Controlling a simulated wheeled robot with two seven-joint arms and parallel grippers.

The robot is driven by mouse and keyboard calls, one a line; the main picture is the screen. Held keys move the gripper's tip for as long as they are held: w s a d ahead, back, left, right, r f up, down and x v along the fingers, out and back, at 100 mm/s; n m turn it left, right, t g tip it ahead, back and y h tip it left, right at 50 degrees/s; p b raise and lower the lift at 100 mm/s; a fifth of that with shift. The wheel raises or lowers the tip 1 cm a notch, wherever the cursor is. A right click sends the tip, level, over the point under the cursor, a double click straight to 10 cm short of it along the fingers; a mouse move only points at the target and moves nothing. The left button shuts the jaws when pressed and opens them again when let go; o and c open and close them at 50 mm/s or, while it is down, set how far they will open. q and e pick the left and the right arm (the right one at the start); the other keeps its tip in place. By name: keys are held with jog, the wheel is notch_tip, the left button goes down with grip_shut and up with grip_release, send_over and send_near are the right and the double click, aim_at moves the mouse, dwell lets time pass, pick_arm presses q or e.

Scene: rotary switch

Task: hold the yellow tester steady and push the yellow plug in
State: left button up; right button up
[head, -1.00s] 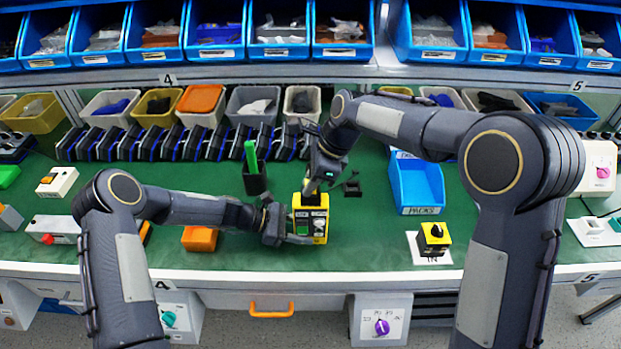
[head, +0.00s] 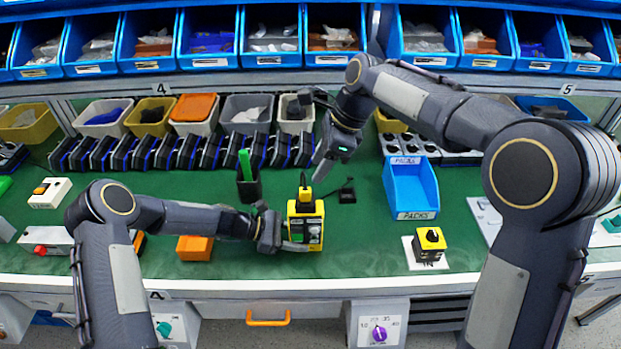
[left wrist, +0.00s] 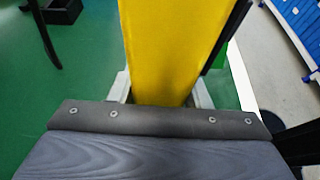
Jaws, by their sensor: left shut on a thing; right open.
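The yellow tester (head: 305,228) stands upright on the green bench near its front edge. It has a dark face with a grey knob and a small green part. The yellow plug (head: 304,193) stands upright at the tester's top, with a dark tip above it; I cannot tell how deep it sits. My left gripper (head: 293,246) is shut on the tester low down from the left. In the left wrist view the tester's yellow side (left wrist: 168,45) fills the space between the fingers. My right gripper (head: 322,165) is open and empty, above and to the right of the plug, apart from it.
A black cup with a green pen (head: 247,178) stands behind left of the tester. An orange block (head: 195,248) lies to the left. A small black stand (head: 347,193) is behind right. A blue PACKS bin (head: 412,190) and a yellow-black switch box (head: 430,244) are to the right.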

jog(key=shift+v, duration=1.75)
pick_arm(q)
jog(key=o, duration=1.1)
jog(key=v, duration=1.2)
